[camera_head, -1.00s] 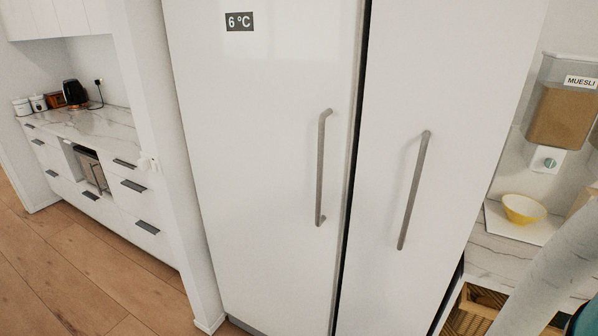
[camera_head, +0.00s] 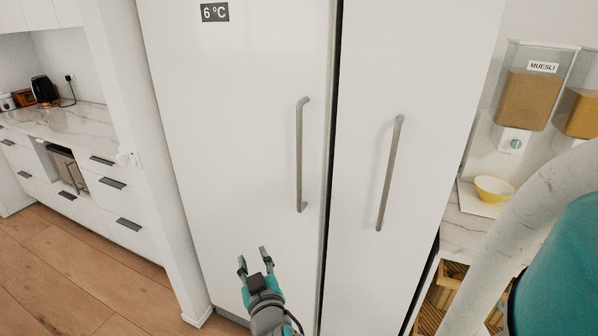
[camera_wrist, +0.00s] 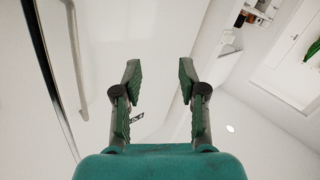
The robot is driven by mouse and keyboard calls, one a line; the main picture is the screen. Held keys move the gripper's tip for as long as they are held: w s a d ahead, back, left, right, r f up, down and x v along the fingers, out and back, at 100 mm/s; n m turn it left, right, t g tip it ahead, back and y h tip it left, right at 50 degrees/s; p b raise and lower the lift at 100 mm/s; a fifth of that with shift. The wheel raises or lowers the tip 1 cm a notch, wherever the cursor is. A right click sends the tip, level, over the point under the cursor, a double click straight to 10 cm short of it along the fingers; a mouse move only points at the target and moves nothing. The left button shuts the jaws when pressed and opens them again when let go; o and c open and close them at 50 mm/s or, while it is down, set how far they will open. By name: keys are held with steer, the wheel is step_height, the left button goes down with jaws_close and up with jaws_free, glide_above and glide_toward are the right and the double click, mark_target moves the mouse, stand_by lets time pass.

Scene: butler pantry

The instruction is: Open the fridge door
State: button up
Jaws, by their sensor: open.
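The white fridge has a left door (camera_head: 240,140) with a "6 °C" display (camera_head: 215,12) near its top, and a right door (camera_head: 365,60). Both doors look shut, with a dark gap between them. The left door's vertical grey handle (camera_head: 302,155) is near the gap; the right door has a similar handle (camera_head: 390,172). My gripper (camera_head: 254,260) is open and empty, in front of the left door, below and left of its handle. In the wrist view, my gripper (camera_wrist: 158,85) points along the white door, with a handle (camera_wrist: 75,60) to the left of its fingers, apart from them.
At left is a marble counter (camera_head: 60,122) with drawers and a dark kettle (camera_head: 44,90). At right are a muesli dispenser (camera_head: 528,88), a yellow bowl (camera_head: 494,189) and a wicker basket (camera_head: 450,285) below. The wooden floor (camera_head: 60,260) at left is clear.

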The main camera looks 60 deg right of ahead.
steer(key=d+r+m+g+h, duration=0.3)
steer(key=d+r+m+h, duration=0.15)
steer(key=d+r, duration=0.4)
steer(key=m+g+h, duration=0.1)
steer(key=m+g, duration=0.4)
glide_toward(299, 155)
steer(key=d, duration=0.1)
steer(key=shift+t, duration=0.3)
steer(key=x, duration=1)
jaws_close()
